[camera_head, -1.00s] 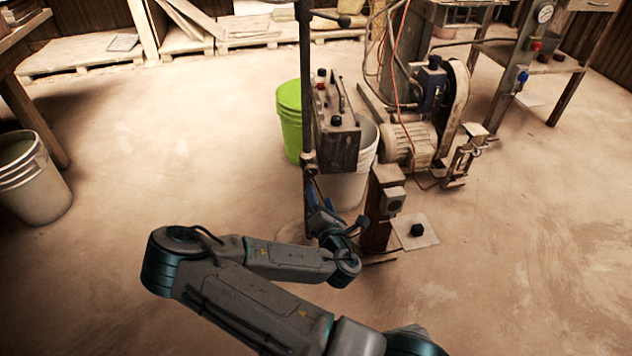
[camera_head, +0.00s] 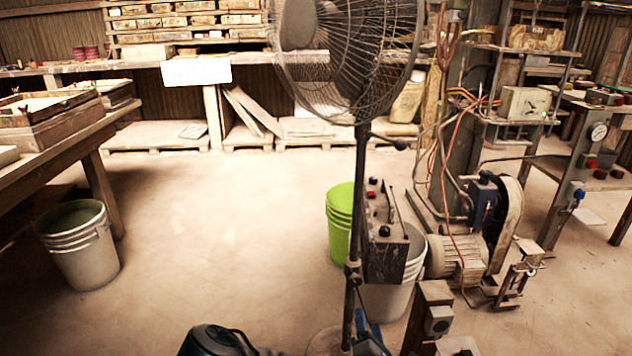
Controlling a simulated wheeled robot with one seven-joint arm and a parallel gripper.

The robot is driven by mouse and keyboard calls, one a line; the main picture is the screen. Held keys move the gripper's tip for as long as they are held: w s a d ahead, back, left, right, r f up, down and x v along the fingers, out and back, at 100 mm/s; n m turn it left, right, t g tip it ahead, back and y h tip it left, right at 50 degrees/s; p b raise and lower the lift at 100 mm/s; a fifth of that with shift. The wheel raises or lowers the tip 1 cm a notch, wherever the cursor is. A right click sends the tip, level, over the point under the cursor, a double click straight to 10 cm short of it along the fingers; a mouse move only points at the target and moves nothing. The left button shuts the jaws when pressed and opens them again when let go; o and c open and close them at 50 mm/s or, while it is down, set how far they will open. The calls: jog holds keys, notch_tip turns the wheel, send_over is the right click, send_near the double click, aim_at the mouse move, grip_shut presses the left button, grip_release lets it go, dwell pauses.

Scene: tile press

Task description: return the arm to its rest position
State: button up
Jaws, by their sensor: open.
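The dark elbow of my arm (camera_head: 215,341) shows at the bottom edge, left of the fan pole. The rest of the arm is cut off below the picture. Blue parts of my gripper (camera_head: 367,333) show at the bottom edge, just right of the pole's foot. I cannot tell from this view whether they touch the pole. Nothing is seen held in the gripper, and most of it is hidden below the edge.
A standing fan (camera_head: 361,150) rises close by, with a control box (camera_head: 386,240) beside its pole. A green bucket (camera_head: 340,215), a motor (camera_head: 455,256) and a wooden post (camera_head: 428,310) stand around it. A grey bucket (camera_head: 82,250) stands left. The floor between is clear.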

jog(key=s+d+r+m+g+h+p, duration=0.1)
jog(key=d+r+m+g+h+p, duration=0.2)
jog(key=m, duration=0.4)
jog(key=d+r+m+g+h+p, duration=0.1)
jog(key=r+m+g+p, duration=0.25)
jog(key=m+p, duration=0.25)
jog(key=s+a+r+m+g+y+p, duration=0.25)
jog(key=r+p, duration=0.35)
jog(key=r, duration=0.5)
jog(key=s+a+r+m+g+y+p, duration=0.15)
jog(key=s+r+m+p, duration=0.3)
jog(key=r, duration=0.55)
jog(key=s+a+r+m+g+y+p, duration=0.25)
jog(key=r+p, duration=0.35)
jog(key=r, duration=0.5)
jog(key=s+d+r+m+g+p, duration=0.1)
jog(key=s+r+p, duration=0.2)
jog(key=s+r, duration=0.2)
jog(key=s+r+m+h+p, duration=0.1)
jog(key=s+r+p, duration=0.2)
jog(key=r, duration=0.7)
jog(key=shift+s+d+g, duration=0.35)
jog(key=shift+s+g, duration=0.05)
jog(key=shift+s, duration=0.55)
